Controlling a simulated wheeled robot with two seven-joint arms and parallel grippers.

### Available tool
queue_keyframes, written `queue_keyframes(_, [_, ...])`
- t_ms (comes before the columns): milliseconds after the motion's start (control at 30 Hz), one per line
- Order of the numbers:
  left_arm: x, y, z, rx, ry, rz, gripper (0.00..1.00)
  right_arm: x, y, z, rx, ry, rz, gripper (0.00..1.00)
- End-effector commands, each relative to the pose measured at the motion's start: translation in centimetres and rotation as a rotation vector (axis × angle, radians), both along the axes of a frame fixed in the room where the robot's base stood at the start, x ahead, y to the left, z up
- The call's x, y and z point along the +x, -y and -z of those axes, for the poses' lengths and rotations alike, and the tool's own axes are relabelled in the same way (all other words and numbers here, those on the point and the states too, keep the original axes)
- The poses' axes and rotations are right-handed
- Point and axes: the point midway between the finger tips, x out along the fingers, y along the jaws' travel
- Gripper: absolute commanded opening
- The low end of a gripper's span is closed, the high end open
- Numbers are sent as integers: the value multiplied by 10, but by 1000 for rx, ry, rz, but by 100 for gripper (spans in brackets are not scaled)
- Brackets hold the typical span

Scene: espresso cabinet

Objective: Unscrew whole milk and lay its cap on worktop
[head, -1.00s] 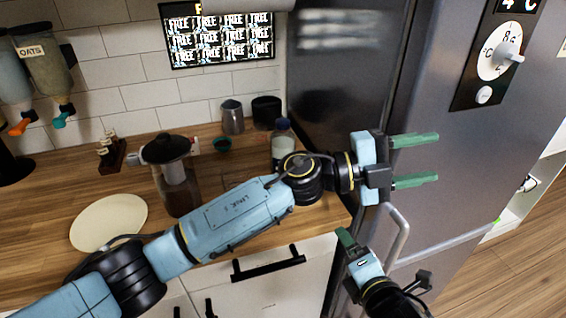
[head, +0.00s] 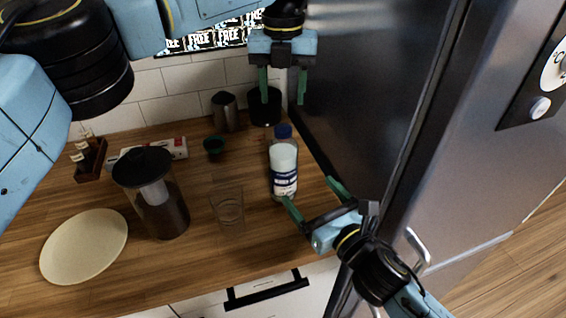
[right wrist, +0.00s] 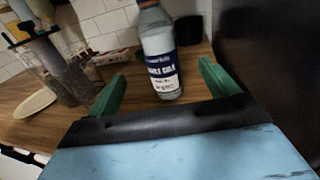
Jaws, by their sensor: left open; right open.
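The whole milk bottle (head: 284,165) stands upright on the wooden worktop (head: 255,243), near the fridge side. Its dark blue cap (head: 283,131) is on top. My right gripper (head: 312,192) is open, in front of and to the right of the bottle's lower part. My left gripper (head: 283,90) is open and empty, its fingers pointing down, appearing above the cap in the head view. Whether any finger touches the bottle is unclear.
A clear glass (head: 228,208) stands left of the bottle. Further left are a French press (head: 160,195) and a cream plate (head: 84,246). A steel pitcher (head: 224,112), black container (head: 265,108) and small green-rimmed cup (head: 214,146) stand behind. The dark fridge (head: 375,90) bounds the right side.

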Motion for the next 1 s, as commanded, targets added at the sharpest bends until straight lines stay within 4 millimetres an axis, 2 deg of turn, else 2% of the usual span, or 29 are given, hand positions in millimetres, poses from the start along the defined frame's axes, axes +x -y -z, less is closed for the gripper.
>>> queue_keyframes(600, [0, 1, 1, -3, -2, 2, 51, 94, -53, -1, 4, -1, 2, 86])
queue_keyframes(800, [0, 1, 1, -3, -2, 2, 51, 109, -61, -1, 3, -2, 2, 86])
queue_keyframes(1000, [0, 1, 1, -3, -2, 2, 51, 113, -63, -1, 3, -2, 1, 86])
